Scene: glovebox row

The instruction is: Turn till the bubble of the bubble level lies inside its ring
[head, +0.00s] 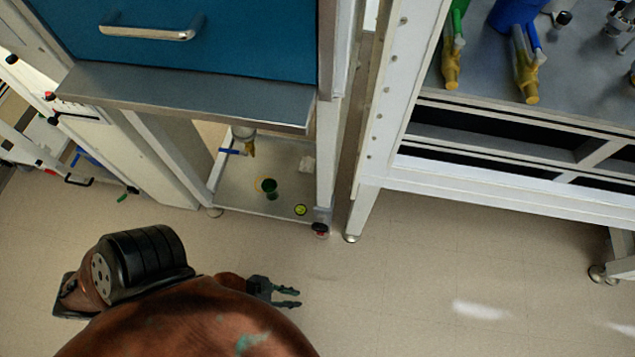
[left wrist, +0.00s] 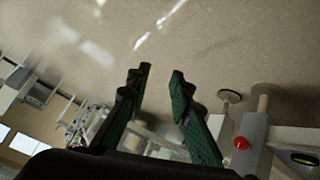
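The bubble level (head: 300,210) is a small round yellow-green disc near the front right corner of a low shelf under a blue cabinet. Part of it shows at the right edge of the left wrist view (left wrist: 305,160). Its bubble and ring are too small to read. My right gripper is not in view.
A green cup (head: 269,186) stands on the shelf (head: 237,190) left of the level. A steel ledge (head: 190,97) overhangs the shelf. A white bench frame (head: 364,210) stands close on the right, with a narrow gap between. The floor (head: 430,280) in front is clear.

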